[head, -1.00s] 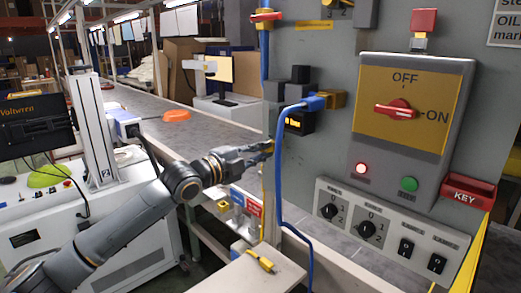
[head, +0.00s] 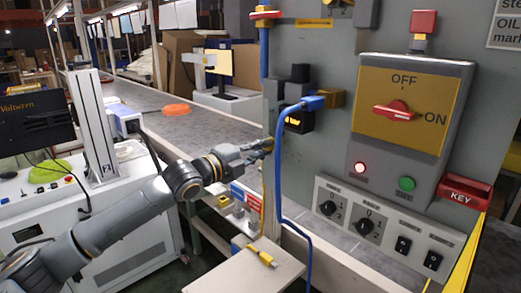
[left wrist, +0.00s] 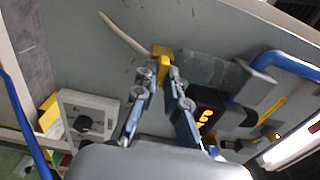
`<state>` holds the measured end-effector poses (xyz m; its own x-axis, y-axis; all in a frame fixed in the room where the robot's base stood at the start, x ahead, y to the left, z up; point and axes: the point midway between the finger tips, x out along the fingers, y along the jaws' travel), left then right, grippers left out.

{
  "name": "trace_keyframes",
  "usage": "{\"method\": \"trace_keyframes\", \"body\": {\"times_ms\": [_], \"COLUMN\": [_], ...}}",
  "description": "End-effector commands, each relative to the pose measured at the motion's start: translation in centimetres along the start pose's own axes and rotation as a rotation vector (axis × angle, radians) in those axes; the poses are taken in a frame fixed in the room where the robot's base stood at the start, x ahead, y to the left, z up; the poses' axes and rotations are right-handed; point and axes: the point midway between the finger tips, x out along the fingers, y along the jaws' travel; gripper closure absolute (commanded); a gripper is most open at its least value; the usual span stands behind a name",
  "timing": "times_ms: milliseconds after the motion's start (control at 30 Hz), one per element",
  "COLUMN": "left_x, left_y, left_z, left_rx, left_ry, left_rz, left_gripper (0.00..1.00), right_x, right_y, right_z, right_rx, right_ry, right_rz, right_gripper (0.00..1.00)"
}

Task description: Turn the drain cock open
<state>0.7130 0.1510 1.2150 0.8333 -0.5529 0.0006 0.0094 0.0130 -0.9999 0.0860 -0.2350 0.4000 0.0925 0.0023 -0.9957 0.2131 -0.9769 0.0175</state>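The drain cock (left wrist: 163,62) is a small yellow piece at the end of a grey cylindrical bowl (left wrist: 208,72) in the left wrist view. A pale hose (left wrist: 124,36) runs off beside it. My left gripper (left wrist: 161,76) has its fingertips on either side of the cock. The fingers converge to a narrow gap and look closed on its yellow part. In the head view my left gripper (head: 268,146) reaches to the panel's left edge, beside a blue hose; the cock is mostly hidden there. My right gripper is in neither view.
The grey panel carries a red rotary switch (head: 397,110), a lower switch box (head: 383,230) and a red key holder (head: 464,191). The blue hose (head: 279,180) hangs close to my left gripper. A conveyor (head: 215,125) runs behind, with an orange pan (head: 176,108).

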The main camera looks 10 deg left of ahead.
Motion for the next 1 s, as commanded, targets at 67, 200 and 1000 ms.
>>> {"method": "trace_keyframes", "body": {"times_ms": [67, 200, 1000], "left_x": [0.0, 0.0, -10.2], "left_y": [-0.2, -0.1, 0.1], "left_z": [0.0, 0.0, 0.1], "left_rx": [0.002, 0.001, 0.003], "left_ry": [-0.001, 0.0, -0.002], "left_rz": [-0.004, -0.002, 0.001], "left_gripper": [0.73, 0.66, 0.66], "right_x": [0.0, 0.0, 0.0], "right_y": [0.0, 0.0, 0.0], "right_z": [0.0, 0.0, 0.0], "right_rx": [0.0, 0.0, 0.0], "right_ry": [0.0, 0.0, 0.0], "right_rz": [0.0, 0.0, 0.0], "right_gripper": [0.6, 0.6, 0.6]}}
